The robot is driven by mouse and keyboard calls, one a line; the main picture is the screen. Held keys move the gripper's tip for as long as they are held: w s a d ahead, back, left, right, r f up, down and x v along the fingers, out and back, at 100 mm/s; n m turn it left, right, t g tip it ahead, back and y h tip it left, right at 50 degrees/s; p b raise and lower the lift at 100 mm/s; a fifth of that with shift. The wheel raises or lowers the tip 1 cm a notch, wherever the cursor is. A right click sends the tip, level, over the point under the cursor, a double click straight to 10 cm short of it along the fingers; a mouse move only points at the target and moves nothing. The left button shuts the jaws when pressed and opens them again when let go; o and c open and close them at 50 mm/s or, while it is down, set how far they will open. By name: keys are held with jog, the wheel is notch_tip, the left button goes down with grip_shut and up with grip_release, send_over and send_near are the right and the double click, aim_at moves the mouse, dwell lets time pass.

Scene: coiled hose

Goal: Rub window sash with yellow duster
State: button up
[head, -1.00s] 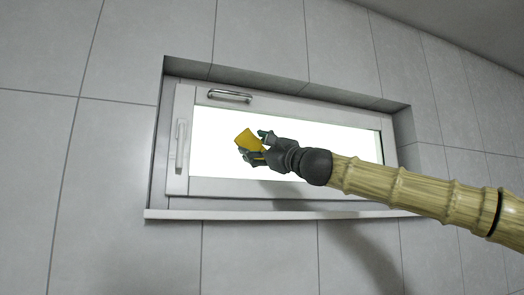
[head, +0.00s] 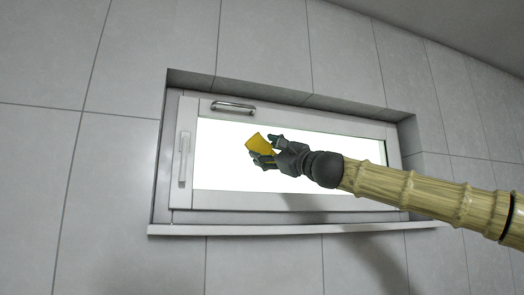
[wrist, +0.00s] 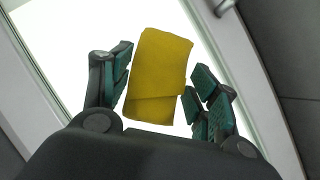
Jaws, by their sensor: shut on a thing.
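The yellow duster (head: 260,144) is a small folded cloth. My gripper (head: 268,148) is shut on it in front of the bright pane, right of the sash's left side. In the wrist view the duster (wrist: 160,72) stands out between the two green-padded fingers of my gripper (wrist: 158,92), its folded lower part nearest the palm. The window sash (head: 300,203) is a pale frame around the white pane; its right part is partly hidden behind my arm. The sash also shows in the wrist view (wrist: 243,75). I cannot tell the duster's distance from the pane; no contact with the frame shows.
A lever handle (head: 184,158) is on the sash's left side. A metal bar handle (head: 233,106) is at the top left. A sill ledge (head: 290,228) juts out below. The window sits in a recess in the grey tiled wall (head: 110,180).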

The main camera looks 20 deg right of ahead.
jog(key=d+p, duration=0.4)
jog(key=d, duration=1.3)
jog(key=shift+w+d+f, duration=0.15)
jog(key=shift+w, duration=0.15)
dwell(1.4)
jog(key=shift+s+a+b, duration=0.2)
jog(key=shift+a+b, duration=2.05)
jog(key=shift+a, duration=2.6)
jog(key=shift+s+a+b, duration=0.15)
jog(key=shift+a+b, duration=2.1)
jog(key=shift+a, duration=2.55)
jog(key=s, duration=0.6)
